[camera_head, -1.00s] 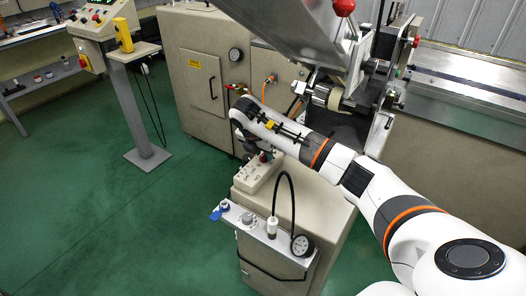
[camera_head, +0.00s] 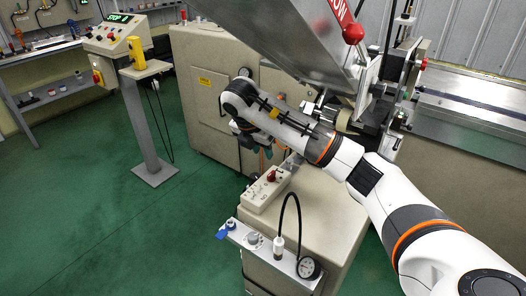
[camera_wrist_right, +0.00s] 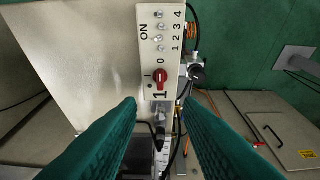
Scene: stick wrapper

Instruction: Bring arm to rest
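My right arm (camera_head: 325,145) reaches in from the lower right, over the beige machine. My right gripper (camera_head: 262,148) hangs down from its wrist, a little above and behind a small control box (camera_head: 266,188); the wrist partly hides it. In the right wrist view, the two teal fingers of my right gripper (camera_wrist_right: 160,106) stand apart with nothing held between them. The control box (camera_wrist_right: 150,45), with a red knob (camera_wrist_right: 160,78), several small switches and the word ON, lies beyond the fingertips. My left gripper is not in view.
A console on a post (camera_head: 117,37) with a STOP display stands at the left. A large metal hopper (camera_head: 285,35) and a red lever (camera_head: 352,32) rise close to my arm. A gauge panel (camera_head: 268,250) sticks out in front. The green floor (camera_head: 90,215) at left is clear.

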